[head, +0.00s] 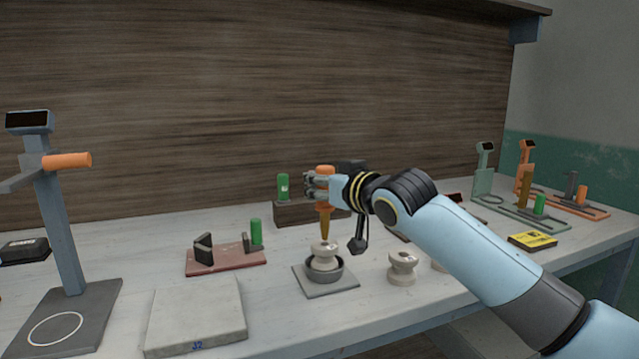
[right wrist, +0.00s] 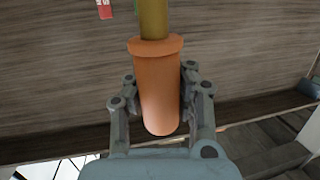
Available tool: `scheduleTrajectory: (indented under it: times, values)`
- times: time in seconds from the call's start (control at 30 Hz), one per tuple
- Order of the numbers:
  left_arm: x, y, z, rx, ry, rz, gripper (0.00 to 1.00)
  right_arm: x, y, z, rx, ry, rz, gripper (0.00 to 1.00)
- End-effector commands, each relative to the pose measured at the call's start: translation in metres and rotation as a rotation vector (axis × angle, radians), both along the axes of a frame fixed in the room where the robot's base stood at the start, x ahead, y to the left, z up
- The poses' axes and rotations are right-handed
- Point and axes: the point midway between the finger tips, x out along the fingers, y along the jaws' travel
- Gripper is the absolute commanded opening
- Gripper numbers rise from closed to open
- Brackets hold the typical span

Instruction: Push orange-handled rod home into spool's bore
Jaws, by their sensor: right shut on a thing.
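My right gripper (head: 318,187) is shut on the orange handle of the rod (head: 325,202), which it holds upright over the spool. The brass-coloured shaft points down, and its lower end is at the top of the pale spool (head: 323,262). I cannot tell whether the tip has entered the bore or stays just above it. The spool stands in a dark round holder (head: 341,273) on a grey plate. In the right wrist view the orange handle (right wrist: 155,90) lies between the two fingers, with the shaft running up out of frame. My left gripper is out of view.
Another pale spool (head: 402,268) stands just right of the holder. A red fixture (head: 228,262) with a green-topped piece and a pale block (head: 195,315) lie to the left. A grey stand with an orange handle (head: 67,160) rises at far left. A yellow box (head: 532,240) lies right.

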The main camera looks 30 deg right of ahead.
Motion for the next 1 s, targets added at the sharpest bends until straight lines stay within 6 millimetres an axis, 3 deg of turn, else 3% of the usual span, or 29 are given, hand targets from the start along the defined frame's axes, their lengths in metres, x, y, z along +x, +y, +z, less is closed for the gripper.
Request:
scheduleTrajectory:
  times: [1.0]
  values:
    - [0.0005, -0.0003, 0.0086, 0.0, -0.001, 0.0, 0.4, 0.0001, 0.0003, 0.0008, 0.0, -0.001, 0.0, 0.0]
